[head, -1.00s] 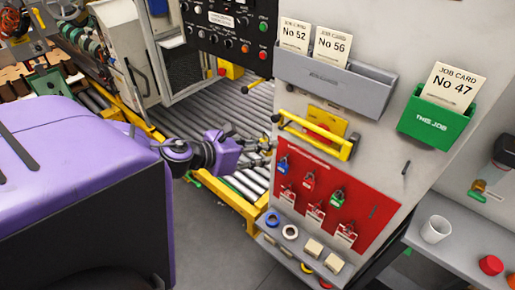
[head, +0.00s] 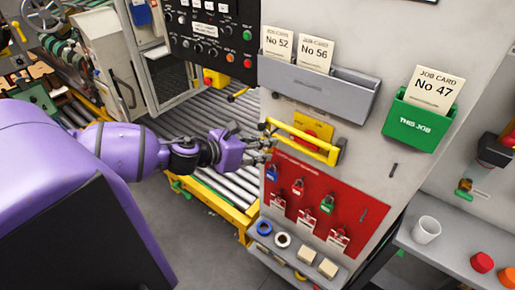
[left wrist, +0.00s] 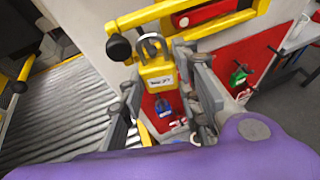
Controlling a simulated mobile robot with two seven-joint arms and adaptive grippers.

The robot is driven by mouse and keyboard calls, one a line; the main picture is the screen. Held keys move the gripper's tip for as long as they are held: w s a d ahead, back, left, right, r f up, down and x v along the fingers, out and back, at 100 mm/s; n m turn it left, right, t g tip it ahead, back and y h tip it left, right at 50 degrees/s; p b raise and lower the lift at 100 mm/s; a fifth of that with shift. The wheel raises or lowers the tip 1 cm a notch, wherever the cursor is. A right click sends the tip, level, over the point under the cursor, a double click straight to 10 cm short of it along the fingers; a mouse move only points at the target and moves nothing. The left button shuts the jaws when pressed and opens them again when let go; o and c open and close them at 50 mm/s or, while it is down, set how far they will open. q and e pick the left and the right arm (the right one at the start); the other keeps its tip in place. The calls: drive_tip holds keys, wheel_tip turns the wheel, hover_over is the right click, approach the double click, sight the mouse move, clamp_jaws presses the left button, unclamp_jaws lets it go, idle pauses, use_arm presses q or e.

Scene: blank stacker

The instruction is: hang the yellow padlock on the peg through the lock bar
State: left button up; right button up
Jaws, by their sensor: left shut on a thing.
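The yellow padlock (left wrist: 158,77) is upright in the left wrist view, between the fingers of my left gripper (left wrist: 157,88), which is shut on it. Its grey shackle (left wrist: 150,44) points up, close to the left part of the yellow lock bar (left wrist: 205,25). I cannot tell whether the shackle is around the peg; the peg is not clear. In the head view my left gripper (head: 264,146) is at the left end of the lock bar (head: 303,142), just below its black knob (head: 263,126). The padlock is too small to make out there. My right gripper is not in view.
Below the bar, a red board (head: 350,205) holds blue, red and green padlocks with tags. A shelf (head: 330,283) with rings and blocks is under it. A grey card holder (head: 335,92) and a green one (head: 420,123) are above. A roller conveyor (head: 200,125) lies left.

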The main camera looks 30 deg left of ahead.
use_arm(q)
drive_tip(key=shift+w+d+f+b, duration=0.1)
drive_tip(key=shift+w+f+b, duration=0.65)
drive_tip(key=shift+w, duration=0.4)
drive_tip(key=shift+f, duration=0.1)
drive_tip(key=o, duration=1.3)
drive_tip(key=shift+s+a, duration=0.25)
drive_tip(key=shift+s, duration=0.25)
drive_tip(key=shift+r+v, duration=0.1)
drive_tip(key=shift+v, duration=2.65)
drive_tip(key=shift+r+v, duration=0.15)
drive_tip(key=shift+v, duration=2.6)
drive_tip(key=shift+d, duration=0.1)
